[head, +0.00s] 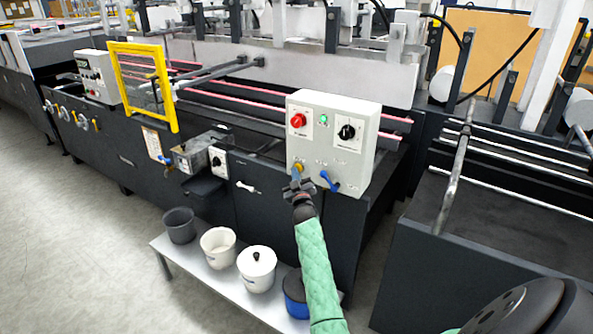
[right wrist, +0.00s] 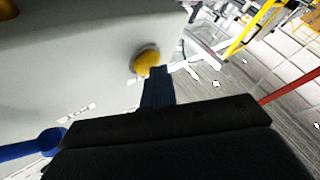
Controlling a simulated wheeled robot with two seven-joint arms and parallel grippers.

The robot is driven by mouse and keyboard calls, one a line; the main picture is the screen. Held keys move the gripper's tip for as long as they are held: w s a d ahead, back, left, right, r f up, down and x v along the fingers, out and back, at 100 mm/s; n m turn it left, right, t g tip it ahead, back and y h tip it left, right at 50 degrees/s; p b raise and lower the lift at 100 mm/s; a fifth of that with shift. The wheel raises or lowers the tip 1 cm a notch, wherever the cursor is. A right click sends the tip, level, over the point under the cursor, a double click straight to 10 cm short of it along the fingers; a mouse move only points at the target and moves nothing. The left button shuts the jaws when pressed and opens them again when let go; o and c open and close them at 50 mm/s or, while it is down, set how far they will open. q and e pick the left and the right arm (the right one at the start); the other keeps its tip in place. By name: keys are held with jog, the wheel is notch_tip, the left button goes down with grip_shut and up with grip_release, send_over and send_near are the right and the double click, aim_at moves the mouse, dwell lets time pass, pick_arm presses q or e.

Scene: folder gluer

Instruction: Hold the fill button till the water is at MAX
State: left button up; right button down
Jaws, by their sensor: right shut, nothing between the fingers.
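A grey control box (head: 333,143) on the machine's front carries a yellow button (head: 299,168) at its lower left. The yellow button also shows in the right wrist view (right wrist: 147,61). My right gripper (head: 297,182) is shut and empty, just below and in front of this button. In the right wrist view its fingertips (right wrist: 157,76) overlap the button's lower edge; I cannot tell whether they touch it. The labels are too small to read. No water level or MAX mark can be made out. My left gripper is not in view.
The box also has a red knob (head: 298,120), a black knob (head: 347,132) and a blue lever (head: 329,181) close right of the gripper. Several pots stand on a low bench (head: 203,270) below. A yellow frame (head: 141,87) stands at left. The floor at left is clear.

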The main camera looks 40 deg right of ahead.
jog(key=shift+a, duration=0.1)
dwell(0.4)
jog(key=shift+s+a, duration=0.35)
jog(key=shift+a, duration=0.4)
jog(key=shift+s+a, duration=0.3)
jog(key=shift+a, duration=0.45)
jog(key=shift+s+a, duration=0.35)
jog(key=shift+a, duration=0.45)
jog(key=shift+s+a, duration=0.3)
jog(key=shift+a, duration=0.45)
